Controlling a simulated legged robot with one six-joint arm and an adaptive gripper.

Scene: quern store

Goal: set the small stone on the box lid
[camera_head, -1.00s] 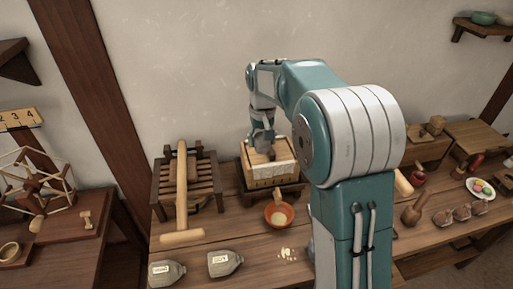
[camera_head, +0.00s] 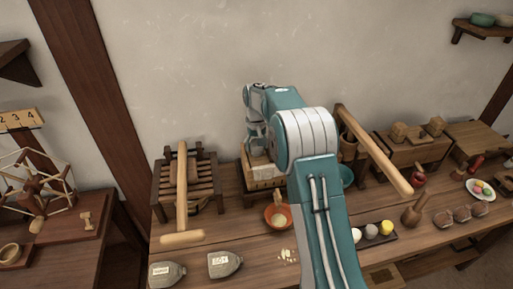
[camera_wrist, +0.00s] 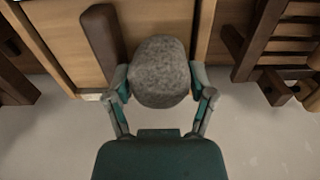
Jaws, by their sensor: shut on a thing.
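My gripper (camera_wrist: 162,84) is shut on a rounded, speckled grey stone (camera_wrist: 160,66), with one finger on each side of it in the wrist view. Behind the stone is the light wooden box lid (camera_wrist: 62,30), with a dark wooden bar (camera_wrist: 103,45) on it just left of the stone. Whether the stone touches the lid cannot be told. In the head view the pale box (camera_head: 262,174) stands at the back of the bench. My gripper (camera_head: 258,148) is at its top, and my arm covers the box's right part; the stone is not clear there.
A slatted wooden rack (camera_head: 203,178) with a long mallet (camera_head: 182,190) stands left of the box. An orange bowl (camera_head: 277,215) is in front.

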